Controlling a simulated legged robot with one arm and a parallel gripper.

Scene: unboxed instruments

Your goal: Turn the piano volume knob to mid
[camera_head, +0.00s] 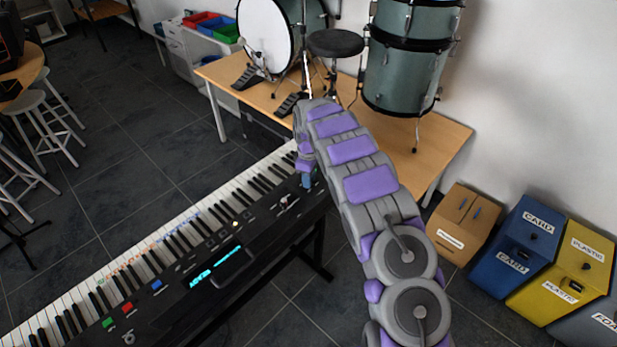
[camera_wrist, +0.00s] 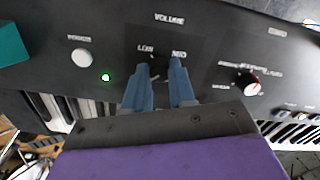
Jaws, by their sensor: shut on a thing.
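The black piano (camera_head: 172,308) runs diagonally across the head view, keys on its left side. My gripper (camera_wrist: 160,73) is at the panel just below the VOLUME label (camera_wrist: 169,19), with its two blue fingers apart. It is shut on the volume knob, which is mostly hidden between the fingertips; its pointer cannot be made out. The LOW label (camera_wrist: 146,49) is above the left finger and the MID label (camera_wrist: 179,54) above the right. In the head view my gripper (camera_head: 307,180) is at the piano's far end.
A white power button (camera_wrist: 81,58) with a lit green light (camera_wrist: 105,77) is left of my gripper. A wooden table (camera_head: 440,140) with drums stands behind. Recycling bins (camera_head: 515,240) stand at the right.

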